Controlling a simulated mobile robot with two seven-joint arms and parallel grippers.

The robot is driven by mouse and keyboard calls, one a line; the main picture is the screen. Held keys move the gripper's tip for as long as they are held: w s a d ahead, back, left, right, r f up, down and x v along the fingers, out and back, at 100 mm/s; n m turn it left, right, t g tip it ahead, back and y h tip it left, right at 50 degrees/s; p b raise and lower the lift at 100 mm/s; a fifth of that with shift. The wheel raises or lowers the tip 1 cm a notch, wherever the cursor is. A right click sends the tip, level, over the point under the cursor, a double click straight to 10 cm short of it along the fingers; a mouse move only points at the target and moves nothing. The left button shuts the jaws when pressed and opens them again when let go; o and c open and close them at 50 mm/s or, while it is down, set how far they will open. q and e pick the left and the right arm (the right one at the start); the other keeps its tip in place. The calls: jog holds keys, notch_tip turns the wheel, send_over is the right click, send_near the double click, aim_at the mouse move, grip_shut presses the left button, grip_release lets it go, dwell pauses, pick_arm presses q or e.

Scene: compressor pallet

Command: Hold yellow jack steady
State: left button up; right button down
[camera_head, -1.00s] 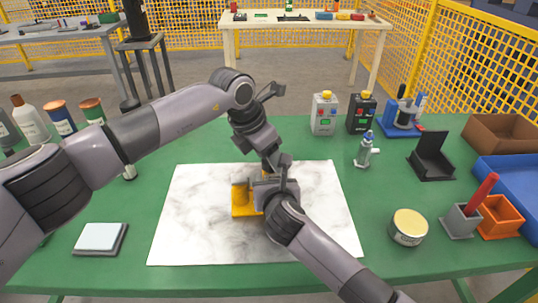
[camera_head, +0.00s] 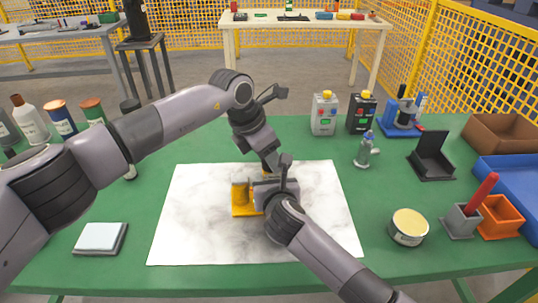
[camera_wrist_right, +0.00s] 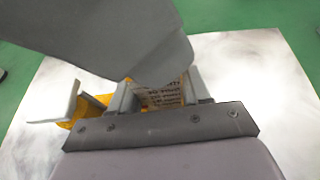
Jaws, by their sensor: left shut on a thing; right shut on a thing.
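The yellow jack (camera_head: 243,205) stands on the white marbled sheet (camera_head: 190,235) in the head view, its right part hidden by my right gripper. My right gripper (camera_head: 268,190) is low over the sheet, shut at the jack's right side. In the right wrist view yellow parts (camera_wrist_right: 92,108) show by its fingers, and a tan surface with dark print (camera_wrist_right: 165,92) shows between the fingers (camera_wrist_right: 158,95). My left gripper (camera_head: 274,165) comes down from above and behind, close to the right one. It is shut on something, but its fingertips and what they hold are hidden.
A grey-and-white pad (camera_head: 100,238) lies left of the sheet. A round tin (camera_head: 408,227), a grey cup (camera_head: 461,221) and an orange bin (camera_head: 500,217) stand at right. The sheet's outer parts are clear.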

pick_arm(q)
jog(key=shift+w+r+m+g, duration=0.1)
jog(key=shift+m+g, duration=0.5)
jog(key=shift+m, duration=0.95)
jog(key=shift+w+m+g, duration=0.1)
jog(key=shift+m+g, duration=0.5)
jog(key=shift+m, duration=0.95)
jog(key=shift+m+h, duration=0.3)
jog(key=o, duration=0.8)
jog(key=v, duration=1.2)
